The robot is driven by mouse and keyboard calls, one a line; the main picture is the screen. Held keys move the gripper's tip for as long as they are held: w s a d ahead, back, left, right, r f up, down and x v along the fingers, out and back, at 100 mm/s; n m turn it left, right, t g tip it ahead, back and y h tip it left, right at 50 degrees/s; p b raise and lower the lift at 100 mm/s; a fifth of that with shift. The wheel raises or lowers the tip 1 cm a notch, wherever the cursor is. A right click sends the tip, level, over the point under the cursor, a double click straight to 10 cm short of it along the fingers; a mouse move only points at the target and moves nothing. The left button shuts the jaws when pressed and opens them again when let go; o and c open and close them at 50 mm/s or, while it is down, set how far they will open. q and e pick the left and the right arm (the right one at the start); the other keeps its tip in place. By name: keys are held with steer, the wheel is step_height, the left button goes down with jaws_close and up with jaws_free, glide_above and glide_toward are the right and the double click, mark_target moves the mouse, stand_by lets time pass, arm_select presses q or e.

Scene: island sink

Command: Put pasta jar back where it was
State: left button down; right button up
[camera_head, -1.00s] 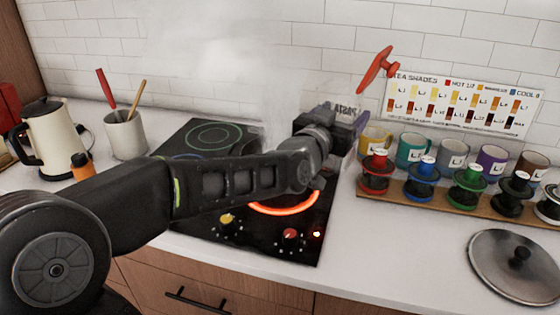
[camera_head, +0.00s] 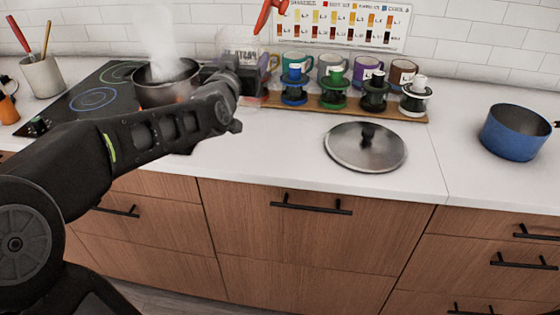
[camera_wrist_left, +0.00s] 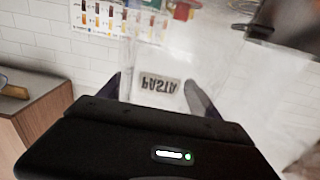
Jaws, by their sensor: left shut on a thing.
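The pasta jar (camera_head: 240,48) is clear, with a PASTA label, and is seen behind my left wrist in the head view. My left gripper (camera_head: 238,75) is shut on it, between the steaming pot and the mug row. In the left wrist view the jar (camera_wrist_left: 160,85) shows its label upside down between the dark fingers of my left gripper (camera_wrist_left: 160,95). The jar's lower part is mostly hidden in the head view, so I cannot tell whether it touches the counter. My right gripper is out of view.
The steaming pot (camera_head: 166,80) stands on the black cooktop (camera_head: 92,98). Several mugs and drippers line the wooden board (camera_head: 340,110) below the tea chart (camera_head: 345,24). A lid (camera_head: 365,147) and a blue pan (camera_head: 514,133) rest on the counter. The counter between them is clear.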

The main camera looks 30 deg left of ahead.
arm_select(q)
steer(key=shift+s, duration=0.15)
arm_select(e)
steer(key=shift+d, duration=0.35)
arm_select(q)
steer(key=shift+a, duration=0.1)
steer(key=shift+f, duration=0.1)
steer(key=shift+f, duration=3.05)
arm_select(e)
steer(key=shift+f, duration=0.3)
arm_select(q)
steer(key=shift+f+b, duration=0.35)
steer(key=shift+f, duration=1.55)
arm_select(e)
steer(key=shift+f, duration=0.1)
